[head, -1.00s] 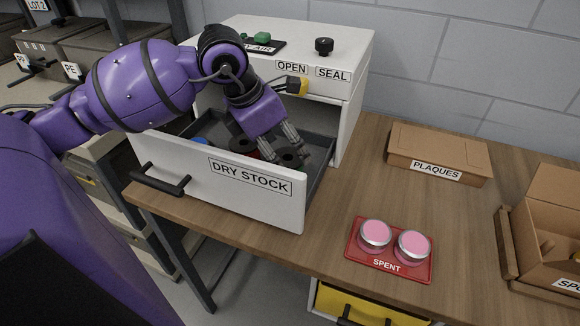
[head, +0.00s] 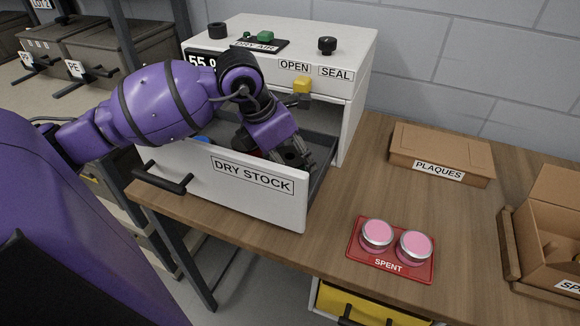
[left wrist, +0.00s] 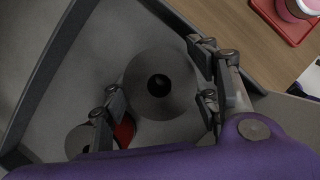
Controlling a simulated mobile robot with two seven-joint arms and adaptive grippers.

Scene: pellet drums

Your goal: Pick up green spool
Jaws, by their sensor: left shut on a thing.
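My left gripper (head: 302,165) reaches down into the open drawer marked DRY STOCK (head: 225,180). Another grey spool end (left wrist: 80,138) shows at lower left. A blue spool (head: 201,140) shows behind the drawer front. My right gripper is not in view.
The drawer walls (left wrist: 40,75) stand close around the gripper. The white dryer cabinet (head: 355,100) rises behind it. On the bench are a red SPENT tray (head: 388,267) with two pink-topped canisters, a PLAQUES box (head: 440,150) and an open carton (head: 550,225). The bench middle is clear.

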